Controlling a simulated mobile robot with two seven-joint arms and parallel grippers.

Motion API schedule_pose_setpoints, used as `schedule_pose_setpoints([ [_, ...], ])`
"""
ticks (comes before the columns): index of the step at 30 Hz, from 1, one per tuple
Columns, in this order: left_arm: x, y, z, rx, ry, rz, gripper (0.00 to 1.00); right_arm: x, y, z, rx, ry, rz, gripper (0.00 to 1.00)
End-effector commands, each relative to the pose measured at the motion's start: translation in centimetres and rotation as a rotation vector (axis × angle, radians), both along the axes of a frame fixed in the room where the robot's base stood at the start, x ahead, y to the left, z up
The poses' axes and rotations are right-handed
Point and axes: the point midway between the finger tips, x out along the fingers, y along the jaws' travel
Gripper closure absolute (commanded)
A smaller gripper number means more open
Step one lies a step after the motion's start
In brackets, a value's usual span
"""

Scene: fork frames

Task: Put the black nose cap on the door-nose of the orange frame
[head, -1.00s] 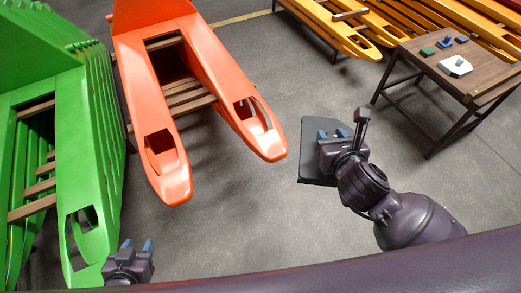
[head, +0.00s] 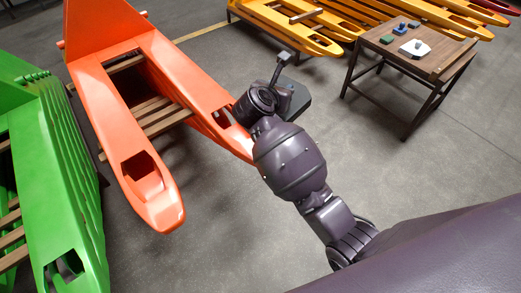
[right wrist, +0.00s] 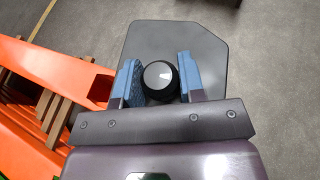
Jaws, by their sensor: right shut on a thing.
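The orange frame (head: 170,75) has two long prongs with rounded noses. Its left prong's nose (head: 158,205) is bare and in full view in the head view. Its right prong's nose is partly hidden behind my right arm. The black nose cap (right wrist: 210,40), a flat dark plate with cut corners and a round knob (right wrist: 160,77), is in my right gripper (right wrist: 159,72), whose blue fingers close on the knob. In the head view the cap (head: 297,103) sits just right of the right prong, and its contact with the frame cannot be seen. My left gripper is out of view.
Green frames (head: 55,170) stand close on the left. A brown table (head: 425,50) with several small items stands at the upper right. Yellow frames (head: 300,30) lie behind. Open grey floor lies between the orange frame and the table.

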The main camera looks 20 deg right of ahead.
Motion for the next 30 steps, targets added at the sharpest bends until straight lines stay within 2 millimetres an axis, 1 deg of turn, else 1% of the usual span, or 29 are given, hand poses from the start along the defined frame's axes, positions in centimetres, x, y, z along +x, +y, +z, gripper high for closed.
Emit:
schedule_pose_setpoints([
  [1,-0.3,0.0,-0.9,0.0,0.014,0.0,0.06,0.9,1.0,-1.3,0.004,0.011,-0.04,0.89],
  [6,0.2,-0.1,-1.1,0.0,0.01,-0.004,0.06,2.3,2.8,-2.2,0.002,0.006,-0.14,0.89],
  [10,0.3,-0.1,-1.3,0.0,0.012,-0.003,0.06,2.7,3.6,-2.5,-0.002,0.002,-0.17,0.89],
  [13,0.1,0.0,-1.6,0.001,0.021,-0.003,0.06,2.7,3.7,-3.6,-0.005,0.003,-0.177,0.89],
  [24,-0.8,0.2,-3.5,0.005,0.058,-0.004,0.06,2.6,3.6,-11.8,-0.007,0.007,-0.175,0.89],
  [30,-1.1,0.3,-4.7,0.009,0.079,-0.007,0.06,2.6,3.6,-15.8,-0.007,0.006,-0.174,0.89],
])
